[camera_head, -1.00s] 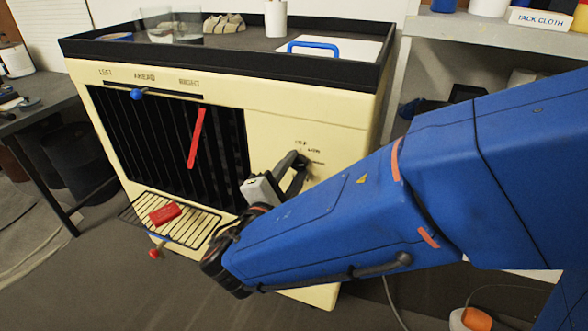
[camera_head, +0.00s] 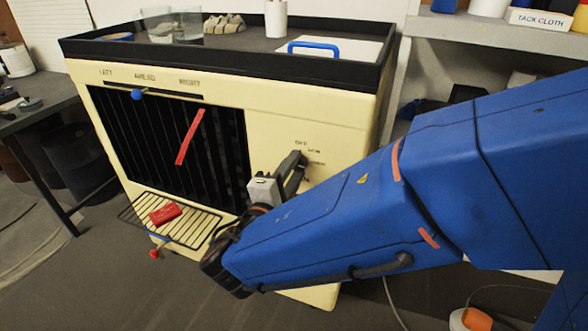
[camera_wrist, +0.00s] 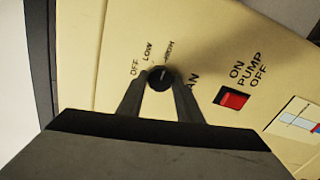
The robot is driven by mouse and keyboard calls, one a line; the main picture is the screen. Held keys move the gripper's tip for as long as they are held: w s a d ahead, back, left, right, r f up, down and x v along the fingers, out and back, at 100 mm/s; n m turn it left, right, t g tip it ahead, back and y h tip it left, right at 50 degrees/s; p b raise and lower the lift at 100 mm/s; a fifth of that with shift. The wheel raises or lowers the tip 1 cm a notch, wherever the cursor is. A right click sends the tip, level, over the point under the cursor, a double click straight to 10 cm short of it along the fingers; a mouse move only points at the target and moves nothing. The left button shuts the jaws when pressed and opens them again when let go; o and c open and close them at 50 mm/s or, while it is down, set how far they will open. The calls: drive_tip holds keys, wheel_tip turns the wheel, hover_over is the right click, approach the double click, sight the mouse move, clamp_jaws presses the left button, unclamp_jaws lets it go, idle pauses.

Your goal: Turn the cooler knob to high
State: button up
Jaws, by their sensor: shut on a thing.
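The cooler (camera_head: 290,115) is a cream box with a dark louvred front and labels on its right panel. In the wrist view its round black knob (camera_wrist: 160,77) sits below the OFF and LOW labels and a third, blurred label. A small pale mark shows on the knob, but its setting is hard to read. My gripper (camera_wrist: 161,84) has one finger on each side of the knob and is shut on it. In the head view my gripper (camera_head: 297,172) is against the right panel and hides the knob.
A red pump switch (camera_wrist: 232,98) is right of the knob. A wire shelf (camera_head: 190,227) with a red block (camera_head: 165,213) juts from the cooler's lower front. A red ribbon (camera_head: 189,137) hangs before the louvres. A grey workbench (camera_head: 500,42) stands at the right.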

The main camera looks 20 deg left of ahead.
drive_tip(key=shift+f, duration=0.1)
drive_tip(key=o, duration=1)
drive_tip(key=shift+o, duration=0.2)
drive_tip(key=s+a, duration=0.1)
drive_tip(key=s, duration=1.6)
drive_tip(key=shift+s+a, duration=0.15)
drive_tip(key=shift+s, duration=0.05)
